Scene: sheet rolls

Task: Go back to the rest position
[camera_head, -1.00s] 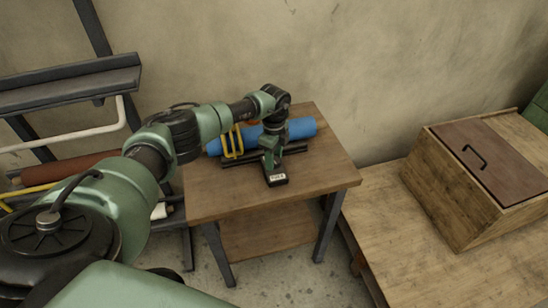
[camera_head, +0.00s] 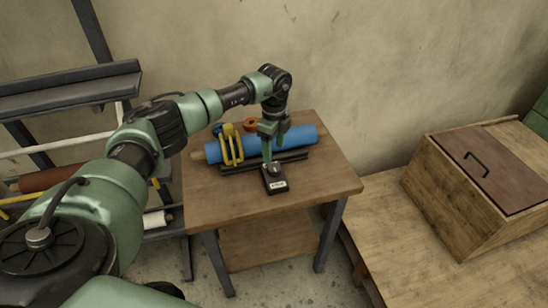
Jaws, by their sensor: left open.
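My left gripper (camera_head: 268,152) points down over the small wooden table (camera_head: 225,198), its arm coming in from the left. Its jaws are open, and it hangs just above or behind a small black block with a white label (camera_head: 275,184). Whether a fingertip touches the block, I cannot tell. A blue roll (camera_head: 301,135) lies on black rails (camera_head: 238,169) behind the gripper, which hides part of it. My right gripper is out of view.
A yellow frame-shaped thing (camera_head: 231,147) stands at the roll's left part. An orange ring (camera_head: 250,125) lies behind the roll. A wooden box with a brown lid (camera_head: 455,190) sits on a bench at right. A dark metal rack (camera_head: 70,88) stands at left.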

